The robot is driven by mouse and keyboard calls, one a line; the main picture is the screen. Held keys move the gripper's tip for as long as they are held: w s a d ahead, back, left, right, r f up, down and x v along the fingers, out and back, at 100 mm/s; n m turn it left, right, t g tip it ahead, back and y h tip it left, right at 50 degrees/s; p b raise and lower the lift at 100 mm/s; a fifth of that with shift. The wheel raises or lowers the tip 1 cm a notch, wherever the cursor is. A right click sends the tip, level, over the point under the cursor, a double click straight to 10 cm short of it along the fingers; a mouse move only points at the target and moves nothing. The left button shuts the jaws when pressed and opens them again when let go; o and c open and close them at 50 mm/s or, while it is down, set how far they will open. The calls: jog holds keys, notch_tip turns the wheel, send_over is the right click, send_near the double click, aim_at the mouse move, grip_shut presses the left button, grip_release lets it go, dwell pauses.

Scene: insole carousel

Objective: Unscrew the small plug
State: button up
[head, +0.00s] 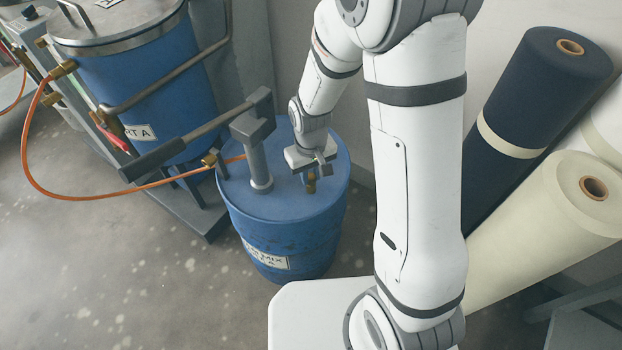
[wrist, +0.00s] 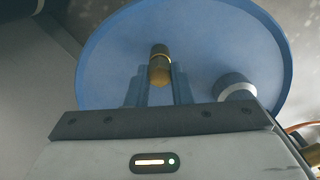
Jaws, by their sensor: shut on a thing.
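The small plug (head: 311,181) is a brass-coloured fitting on top of the blue drum (head: 285,262), near the right of its lid. In the wrist view the plug (wrist: 160,66) shows as a brass cylinder with a dark band, between the fingers. My gripper (head: 316,172) is over the drum lid, shut on the plug. In the wrist view my gripper's fingers (wrist: 160,90) stand on either side of it. The plug's lower part and its seat in the lid cannot be made out.
A grey hand pump (head: 258,150) with a long lever stands on the same lid, left of my gripper. An orange hose (head: 120,194) runs to the drum. A larger blue tank (head: 165,85) stands behind left. Fabric rolls (head: 535,85) lean at right.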

jog(key=n, duration=0.6)
jog(key=shift+a, duration=0.1)
grip_shut()
jog(key=shift+r, duration=0.15)
jog(key=shift+r+p, duration=1.3)
jog(key=shift+r, duration=0.2)
jog(key=shift+r, duration=0.2)
notch_tip(320, 180, up, 7)
jog(key=p, duration=0.5)
jog(key=shift+f, duration=0.15)
